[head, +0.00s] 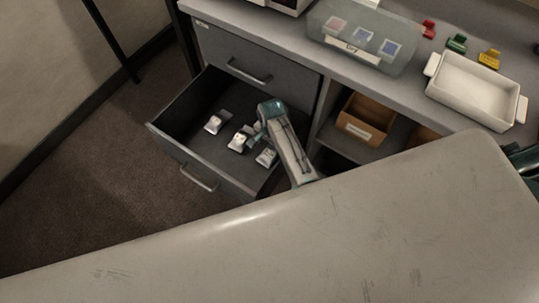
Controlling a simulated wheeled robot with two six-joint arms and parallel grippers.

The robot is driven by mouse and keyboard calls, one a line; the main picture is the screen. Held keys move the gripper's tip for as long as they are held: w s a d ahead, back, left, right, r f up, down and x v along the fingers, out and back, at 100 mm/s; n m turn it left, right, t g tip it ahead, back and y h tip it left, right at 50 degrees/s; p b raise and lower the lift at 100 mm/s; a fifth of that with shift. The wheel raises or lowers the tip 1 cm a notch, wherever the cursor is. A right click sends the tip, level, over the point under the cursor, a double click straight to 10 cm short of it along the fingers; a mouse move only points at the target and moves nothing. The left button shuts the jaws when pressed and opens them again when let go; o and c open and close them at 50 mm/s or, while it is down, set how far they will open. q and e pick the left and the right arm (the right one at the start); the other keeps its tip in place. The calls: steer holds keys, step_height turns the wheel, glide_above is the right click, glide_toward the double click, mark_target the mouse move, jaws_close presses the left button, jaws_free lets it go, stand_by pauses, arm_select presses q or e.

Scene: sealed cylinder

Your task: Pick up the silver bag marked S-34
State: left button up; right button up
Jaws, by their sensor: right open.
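Three small silver bags lie in the open drawer: a left one (216,122), a middle one (239,140) and a right one (266,157). Their markings are too small to read, so I cannot tell which is S-34. My right gripper (256,133) is over the drawer, pointing down, with its jaws open and close beside the middle bag. I cannot tell whether it touches that bag. Part of the drawer floor is hidden by my right arm. My left gripper is not in view.
The grey drawer (158,139) is pulled out below the counter (260,25). On the counter are a clear case (395,62), a white tray (457,108) and coloured clips (457,43). A brown box (364,119) sits on the shelf beside the drawer. A large pale surface fills the foreground.

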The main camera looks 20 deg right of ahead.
mark_target(272, 151)
step_height(272, 151, down, 4)
steer(key=shift+w+d+f+b, duration=0.1)
steer(key=shift+d+f+b, duration=0.05)
steer(key=shift+f+b, duration=0.15)
steer(key=shift+f, duration=0.25)
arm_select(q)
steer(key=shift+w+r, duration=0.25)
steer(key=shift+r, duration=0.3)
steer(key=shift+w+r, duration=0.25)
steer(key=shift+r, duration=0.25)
arm_select(e)
steer(key=c, duration=1.1)
